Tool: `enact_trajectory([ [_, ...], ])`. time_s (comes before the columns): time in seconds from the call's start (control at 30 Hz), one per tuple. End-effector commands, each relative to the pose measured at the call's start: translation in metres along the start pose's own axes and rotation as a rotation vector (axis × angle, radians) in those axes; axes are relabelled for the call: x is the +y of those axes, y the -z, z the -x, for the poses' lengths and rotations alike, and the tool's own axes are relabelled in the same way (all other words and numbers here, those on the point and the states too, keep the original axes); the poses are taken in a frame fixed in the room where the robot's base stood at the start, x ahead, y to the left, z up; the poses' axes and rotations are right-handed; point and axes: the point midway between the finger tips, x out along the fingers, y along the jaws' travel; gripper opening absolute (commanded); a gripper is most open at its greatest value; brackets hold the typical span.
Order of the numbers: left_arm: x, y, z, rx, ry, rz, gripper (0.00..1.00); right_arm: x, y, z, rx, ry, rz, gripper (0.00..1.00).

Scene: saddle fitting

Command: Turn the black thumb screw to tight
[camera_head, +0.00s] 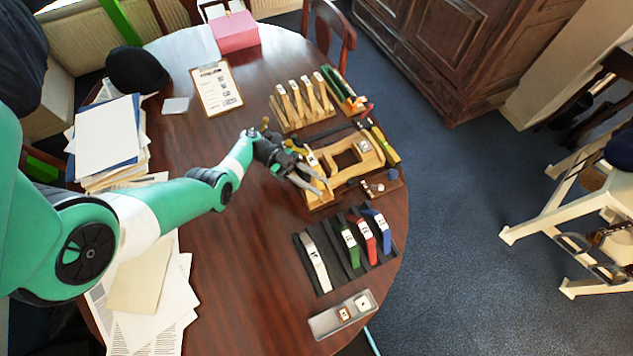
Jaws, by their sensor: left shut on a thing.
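A light wooden fixture (372,158) with a rectangular opening stands on the right part of the round table. My left gripper (318,183) reaches in from the left, at the near left end of the fixture. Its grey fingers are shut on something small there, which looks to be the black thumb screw. The fingers hide the screw, so its turn and its seating cannot be made out. My right gripper is not in view.
A wooden rack (300,110) with upright pieces stands behind the fixture. A black mat (333,242) with several coloured pieces and a grey tray (343,315) lie in front. Papers (150,290) and a clipboard (217,88) lie on the left half of the table (240,270). The middle-front is clear.

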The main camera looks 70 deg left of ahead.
Motion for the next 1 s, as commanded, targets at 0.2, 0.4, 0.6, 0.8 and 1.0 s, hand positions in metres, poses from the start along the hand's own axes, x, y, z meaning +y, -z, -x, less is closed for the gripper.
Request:
enact_trajectory([
  [0.2,0.002,-0.0006,-0.0001,-0.001,-0.085,-0.002,0.0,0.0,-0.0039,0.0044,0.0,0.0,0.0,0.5],
  [0.4,0.0038,0.0,-0.0002,0.001,-0.127,-0.003,0.0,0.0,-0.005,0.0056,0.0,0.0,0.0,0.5],
  [0.6,0.0044,0.0,-0.0001,0.001,-0.14,-0.005,0.0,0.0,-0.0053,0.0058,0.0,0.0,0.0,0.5],
  [0.8,0.0045,0.0,-0.0002,0.001,-0.141,-0.005,0.0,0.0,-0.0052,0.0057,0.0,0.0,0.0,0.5],
  [1.0,0.0045,0.0,-0.0002,0.001,-0.14,-0.005,0.46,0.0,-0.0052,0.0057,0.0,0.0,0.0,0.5],
])
